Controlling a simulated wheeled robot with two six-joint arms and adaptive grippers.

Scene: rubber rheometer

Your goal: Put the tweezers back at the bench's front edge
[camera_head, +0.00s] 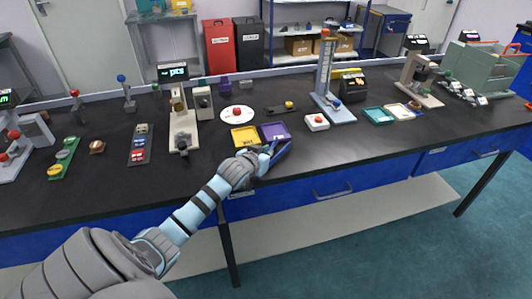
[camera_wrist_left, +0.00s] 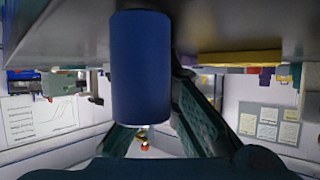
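My left gripper (camera_head: 280,149) is at the bench's front edge, just in front of the purple tray (camera_head: 288,137). Blue, prong-like parts show at its end; I cannot tell finger from held object there. In the left wrist view, a thick blue cylinder (camera_wrist_left: 140,68) stands in front of the dark teal fingers (camera_wrist_left: 165,115) and hides part of them. Whether they grip it is unclear. I cannot make out the tweezers for certain in either view. My right gripper is not in view.
The black bench top (camera_head: 330,150) has clear room right of the gripper. A yellow tray (camera_head: 242,146) is left of the purple one.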

